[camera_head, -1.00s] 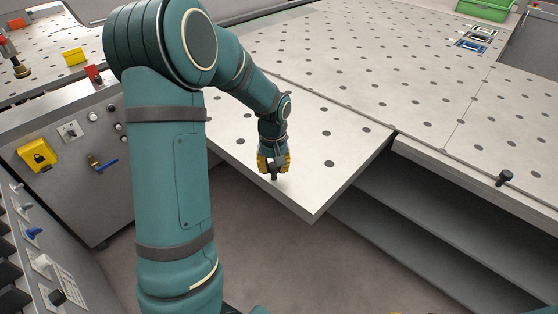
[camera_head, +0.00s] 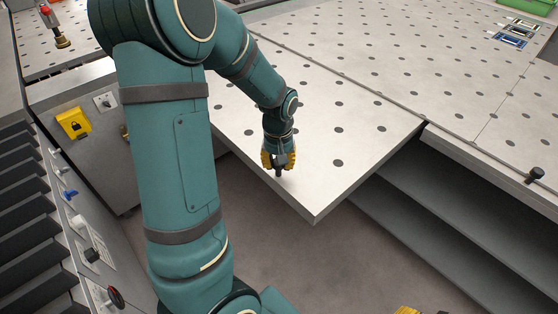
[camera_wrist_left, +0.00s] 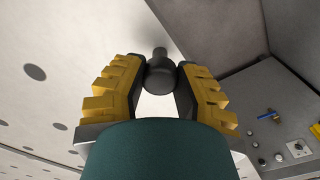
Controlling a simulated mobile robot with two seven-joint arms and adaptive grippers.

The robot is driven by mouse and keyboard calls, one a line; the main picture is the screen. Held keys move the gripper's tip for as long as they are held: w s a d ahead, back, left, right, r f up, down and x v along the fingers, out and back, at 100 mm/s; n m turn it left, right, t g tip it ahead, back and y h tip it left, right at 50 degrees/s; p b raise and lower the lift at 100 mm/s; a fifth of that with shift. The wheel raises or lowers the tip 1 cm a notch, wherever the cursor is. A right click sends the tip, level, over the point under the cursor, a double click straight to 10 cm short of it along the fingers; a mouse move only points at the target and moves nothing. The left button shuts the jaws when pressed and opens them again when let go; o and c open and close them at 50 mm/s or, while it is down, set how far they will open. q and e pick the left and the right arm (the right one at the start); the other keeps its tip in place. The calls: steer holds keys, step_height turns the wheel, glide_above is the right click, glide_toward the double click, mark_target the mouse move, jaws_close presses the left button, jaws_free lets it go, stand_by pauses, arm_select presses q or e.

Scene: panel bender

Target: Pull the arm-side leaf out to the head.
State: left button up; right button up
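The arm-side leaf (camera_head: 352,172) is a pale perforated panel standing out past the front edge of the main table (camera_head: 400,62). Its near corner points toward me over the floor. A dark knob (camera_wrist_left: 160,72) stands on the leaf near its front edge. My left gripper (camera_head: 279,163) is around this knob, its yellow-padded fingers closed on both sides of it in the left wrist view (camera_wrist_left: 160,80). Part of the knob is hidden between the fingers. Only a yellow tip of my right gripper (camera_head: 406,310) shows at the bottom edge of the head view.
Another dark knob (camera_head: 535,174) sits on the main table's front edge at right. Open shelves (camera_head: 430,215) lie below. A control cabinet (camera_head: 98,120) with a yellow lock plate (camera_head: 73,123) stands at left. Bare floor (camera_head: 310,260) is free before the leaf.

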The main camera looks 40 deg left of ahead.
arm_select(q)
steer(key=o, duration=0.5)
steer(key=shift+f, duration=0.1)
step_height(320, 180, up, 12)
steer(key=shift+r, duration=0.1)
stand_by(0.7)
